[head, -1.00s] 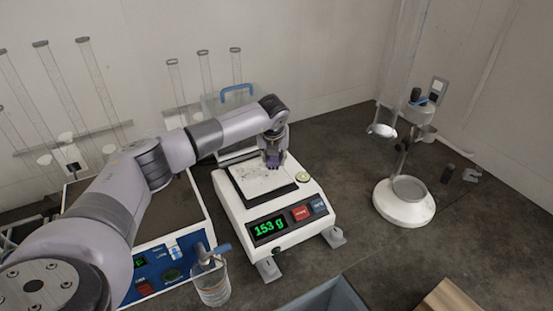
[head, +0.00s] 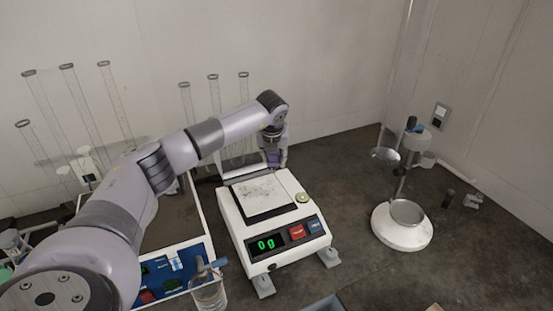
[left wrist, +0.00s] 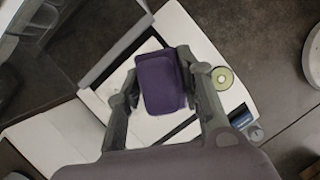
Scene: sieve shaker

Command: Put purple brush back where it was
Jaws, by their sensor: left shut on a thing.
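The purple brush (left wrist: 160,82) is between the fingers of my left gripper (left wrist: 160,92), which is shut on it. In the head view my left gripper (head: 274,166) hangs just behind the back edge of the white balance (head: 285,258), with a bit of purple (head: 273,158) showing between its fingers. The brush's lower end is hidden, so I cannot tell whether it touches anything. The balance pan (head: 262,193) carries dark specks, and the display (head: 266,245) reads 0 g. My right gripper is not in view.
A stand with a white round base (head: 402,226) is at the right. A small black bottle (head: 448,198) and a grey piece (head: 474,200) lie beyond it. A beaker (head: 208,292) stands in front of a blue-fronted device (head: 180,268).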

